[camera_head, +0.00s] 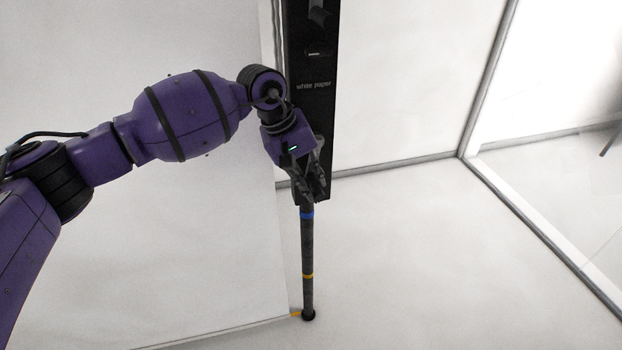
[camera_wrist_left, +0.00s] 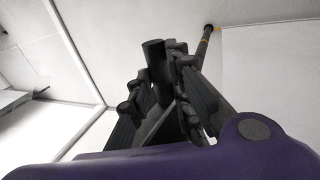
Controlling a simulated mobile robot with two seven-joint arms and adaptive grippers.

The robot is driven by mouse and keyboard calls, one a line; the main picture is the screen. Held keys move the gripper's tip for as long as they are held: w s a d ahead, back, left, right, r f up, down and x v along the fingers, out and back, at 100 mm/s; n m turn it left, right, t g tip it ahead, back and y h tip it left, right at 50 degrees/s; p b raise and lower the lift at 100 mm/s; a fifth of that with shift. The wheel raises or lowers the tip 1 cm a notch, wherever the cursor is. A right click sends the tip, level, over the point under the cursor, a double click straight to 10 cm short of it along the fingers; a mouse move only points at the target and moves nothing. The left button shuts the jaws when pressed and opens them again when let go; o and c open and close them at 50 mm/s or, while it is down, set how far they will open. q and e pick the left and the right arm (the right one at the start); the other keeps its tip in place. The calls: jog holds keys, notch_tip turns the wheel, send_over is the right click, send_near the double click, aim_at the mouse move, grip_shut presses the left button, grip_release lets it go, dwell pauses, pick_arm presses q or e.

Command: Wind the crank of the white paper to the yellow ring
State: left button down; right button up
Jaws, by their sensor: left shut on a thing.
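A black panel (camera_head: 316,120) labelled "white paper" stands upright in the head view. A dark pole (camera_head: 307,245) runs down below it to the floor, with a blue ring (camera_head: 307,216) higher up and a yellow ring (camera_head: 308,276) lower down. My left gripper (camera_head: 313,186) is at the panel's lower end, above the blue ring. In the left wrist view its fingers are shut on a dark cylindrical crank handle (camera_wrist_left: 154,52). The pole (camera_wrist_left: 206,45) also shows there behind the fingers. The rest of the crank is hidden by the gripper. My right gripper is not in view.
A large white sheet (camera_head: 200,240) spreads to the left of the pole, with an orange mark (camera_head: 296,314) near its lower corner. A grey-framed glassy wall (camera_head: 550,150) stands at the right. The pale floor (camera_head: 440,260) right of the pole is clear.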

pick_arm(q)
jog(key=shift+s+a+y, duration=0.1)
jog(key=shift+a+y, duration=0.3)
jog(key=shift+s+a+r+g+y, duration=0.2)
jog(key=shift+a+r+g+y, duration=0.2)
jog(key=shift+a+r+y, duration=0.65)
jog(key=shift+a+r, duration=0.15)
jog(key=shift+r, duration=0.05)
